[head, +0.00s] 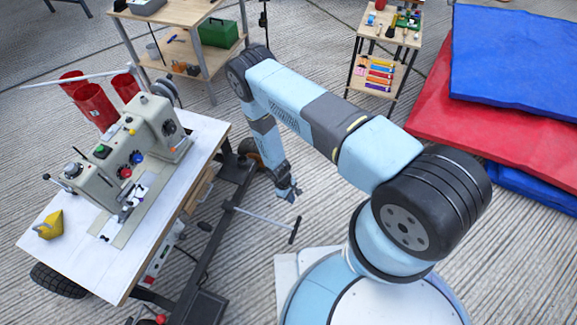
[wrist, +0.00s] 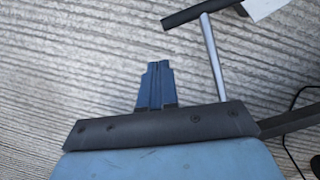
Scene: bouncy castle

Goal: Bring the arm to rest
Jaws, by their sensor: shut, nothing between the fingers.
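My gripper (head: 290,194) hangs low at the end of my arm in the head view, pointing down over the ribbed concrete floor. It is just right of the sewing machine table. In the wrist view my gripper (wrist: 157,68) shows with its two blue fingers together and nothing between them. My arm reaches up from my base, bends at a high elbow and comes down toward the floor.
A sewing machine (head: 125,150) stands on a white table (head: 150,235) at left. A metal handle bar (head: 262,218) juts out close below my gripper; it also shows in the wrist view (wrist: 214,58). A shelf (head: 180,60), a small cart (head: 387,45) and mats (head: 460,105) stand behind.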

